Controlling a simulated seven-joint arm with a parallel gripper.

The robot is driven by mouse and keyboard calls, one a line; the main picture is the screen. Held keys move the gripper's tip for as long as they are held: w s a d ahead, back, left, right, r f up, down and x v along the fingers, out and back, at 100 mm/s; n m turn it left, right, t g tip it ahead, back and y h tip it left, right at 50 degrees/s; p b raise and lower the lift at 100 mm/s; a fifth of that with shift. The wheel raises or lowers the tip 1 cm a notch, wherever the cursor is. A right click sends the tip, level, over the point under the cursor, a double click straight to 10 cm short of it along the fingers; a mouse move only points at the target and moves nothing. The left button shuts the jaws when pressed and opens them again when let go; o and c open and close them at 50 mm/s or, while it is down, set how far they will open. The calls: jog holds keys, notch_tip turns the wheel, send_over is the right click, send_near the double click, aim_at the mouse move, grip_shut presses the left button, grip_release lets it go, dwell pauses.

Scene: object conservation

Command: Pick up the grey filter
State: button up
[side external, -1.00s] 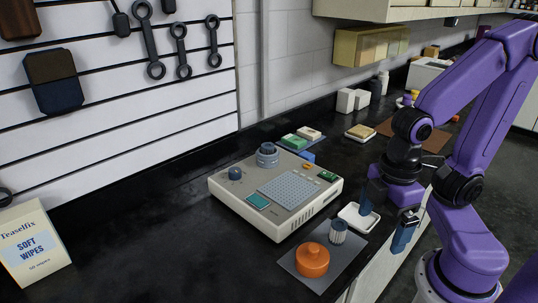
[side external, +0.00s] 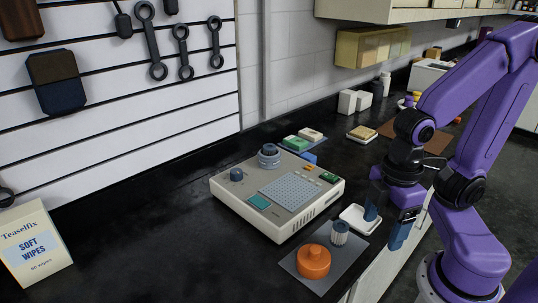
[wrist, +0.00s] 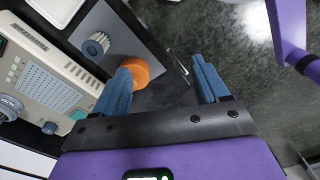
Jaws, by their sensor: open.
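In the wrist view the filter (wrist: 96,44) is at upper left, outside the span of my fingers. My gripper (side external: 386,221) has blue fingers, spread apart and empty. It is to the right of the filter, near the counter's front edge. In the wrist view my gripper (wrist: 163,72) has its left finger overlapping the orange part (wrist: 136,72).
A cream device (side external: 275,195) with knobs and a perforated panel stands left of the filter. A white dish (side external: 361,219) sits just behind it, close to my left finger. A wipes box (side external: 33,246) stands at far left. The dark counter between box and device is clear.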

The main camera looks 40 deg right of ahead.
jog(key=w+a+r+n+t+h, duration=0.1)
jog(key=w+a+n+h, duration=0.15)
jog(key=w, duration=0.85)
jog(key=w+a+r+n+t+h, duration=0.1)
jog(key=w+a+r+n+h, duration=0.15)
jog(key=w, duration=0.95)
jog(key=n+h, duration=0.3)
jog(key=h, duration=0.4)
send_near(268, 147)
jog(key=shift+x, duration=4.25)
jog(key=c, duration=1.2)
